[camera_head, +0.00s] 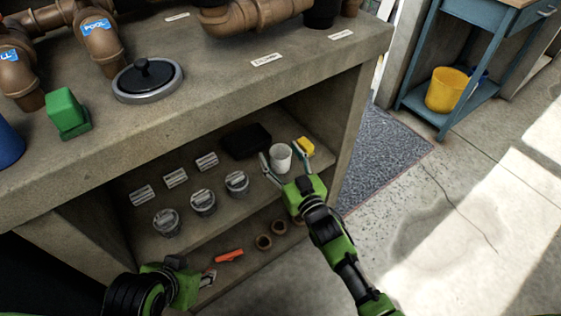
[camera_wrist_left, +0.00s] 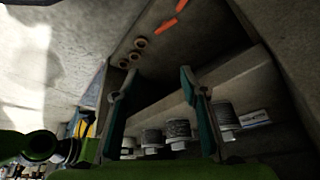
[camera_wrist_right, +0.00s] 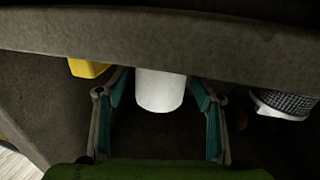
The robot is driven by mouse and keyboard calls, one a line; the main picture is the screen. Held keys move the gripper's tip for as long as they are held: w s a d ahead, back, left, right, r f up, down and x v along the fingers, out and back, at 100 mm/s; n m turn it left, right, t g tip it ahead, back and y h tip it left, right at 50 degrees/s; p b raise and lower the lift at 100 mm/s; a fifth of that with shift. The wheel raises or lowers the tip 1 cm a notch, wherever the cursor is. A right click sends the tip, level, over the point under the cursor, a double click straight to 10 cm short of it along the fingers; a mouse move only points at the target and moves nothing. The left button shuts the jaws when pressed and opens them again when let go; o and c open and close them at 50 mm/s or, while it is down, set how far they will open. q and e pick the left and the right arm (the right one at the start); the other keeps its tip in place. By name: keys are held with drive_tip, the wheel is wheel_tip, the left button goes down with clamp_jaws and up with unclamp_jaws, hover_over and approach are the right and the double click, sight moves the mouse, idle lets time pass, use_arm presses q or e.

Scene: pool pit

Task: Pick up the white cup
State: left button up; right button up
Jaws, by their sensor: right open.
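The white cup (camera_head: 280,157) stands on the upper shelf inside the concrete bench, near its right end. My right gripper (camera_head: 281,160) is open, with one finger on each side of the cup. In the right wrist view the cup (camera_wrist_right: 160,92) shows between the two open fingers (camera_wrist_right: 158,110), with visible gaps to both; its top is hidden behind the bench edge. My left gripper (camera_head: 208,277) is low at the front of the bench, away from the cup. In the left wrist view its fingers (camera_wrist_left: 155,90) are spread apart with nothing between them.
A yellow block (camera_head: 305,146) sits close to the right finger, and a black box (camera_head: 246,141) is left of the cup. Several grey fittings (camera_head: 203,203) stand further left. The bench slab (camera_head: 230,85) overhangs the shelf. Orange pieces (camera_head: 229,255) and brown rings (camera_head: 264,242) lie on the lower shelf.

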drive_tip(key=c, duration=1)
drive_tip(key=shift+c, duration=0.2)
